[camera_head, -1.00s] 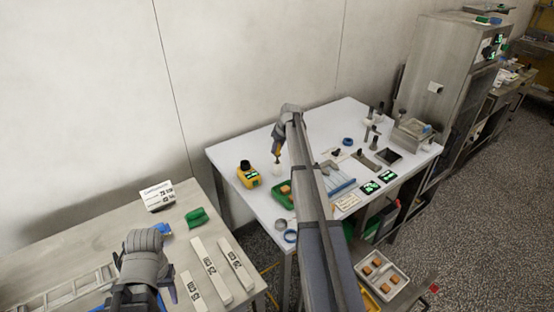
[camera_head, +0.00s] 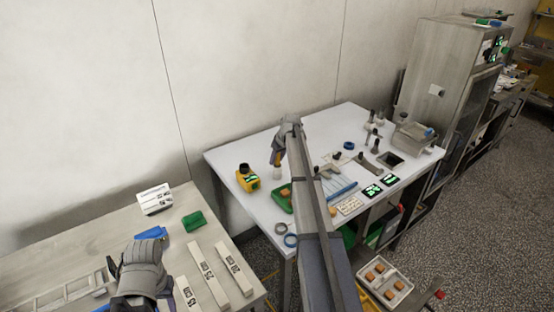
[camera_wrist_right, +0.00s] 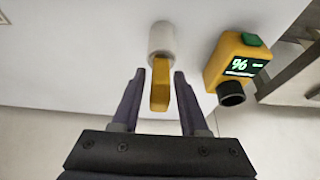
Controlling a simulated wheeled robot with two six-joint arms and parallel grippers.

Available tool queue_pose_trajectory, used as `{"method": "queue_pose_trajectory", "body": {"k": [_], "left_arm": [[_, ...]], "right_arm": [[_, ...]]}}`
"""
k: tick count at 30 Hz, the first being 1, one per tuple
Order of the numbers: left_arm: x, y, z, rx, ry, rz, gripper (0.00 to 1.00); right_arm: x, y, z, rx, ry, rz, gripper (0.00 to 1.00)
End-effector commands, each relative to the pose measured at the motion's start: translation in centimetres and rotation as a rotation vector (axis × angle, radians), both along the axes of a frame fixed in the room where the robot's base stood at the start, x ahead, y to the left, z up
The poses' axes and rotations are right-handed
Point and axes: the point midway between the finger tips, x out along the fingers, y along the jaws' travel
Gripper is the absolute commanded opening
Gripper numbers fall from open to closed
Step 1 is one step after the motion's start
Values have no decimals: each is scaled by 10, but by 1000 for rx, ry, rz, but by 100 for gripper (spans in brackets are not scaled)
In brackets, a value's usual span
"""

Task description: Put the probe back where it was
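The probe shows as a yellow handle (camera_wrist_right: 160,85) against a white cylinder (camera_wrist_right: 162,40) in the right wrist view. I cannot tell whether it stands in the cylinder or in front of it. My right gripper (camera_wrist_right: 160,74) is open, with one finger on each side of the yellow handle and a visible gap on both sides. In the head view the right gripper (camera_head: 277,160) is over the white table, just above the white cylinder (camera_head: 276,173). A yellow meter (camera_head: 247,178) with a lit display stands beside it. My left gripper (camera_head: 178,292) is over the left bench, its fingers mostly hidden.
Several tools stand farther right on the white table (camera_head: 240,208). White labelled bars (camera_head: 208,272), a green block (camera_head: 193,220) and a sign (camera_head: 155,199) are on the left bench.

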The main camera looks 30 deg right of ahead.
Motion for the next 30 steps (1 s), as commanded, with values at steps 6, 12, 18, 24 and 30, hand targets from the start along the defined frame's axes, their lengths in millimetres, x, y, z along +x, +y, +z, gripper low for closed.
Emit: {"method": "queue_pose_trajectory", "body": {"k": [6, 12, 18, 24, 30], "left_arm": [[0, 0, 0, 0, 0, 0, 50], [0, 0, 2, 0, 0, 0, 50], [0, 0, 14, 0, 0, 0, 50], [0, 0, 39, 0, 0, -1, 50], [0, 0, 70, 0, 0, -2, 50]], "right_arm": [[0, 0, 0, 0, 0, 0, 54], [0, 0, 2, 0, 0, 0, 54], [-4, 0, 14, 0, 0, 0, 54], [-13, -1, 39, 0, 0, 0, 54], [-26, -2, 70, 0, 0, -1, 54]]}}
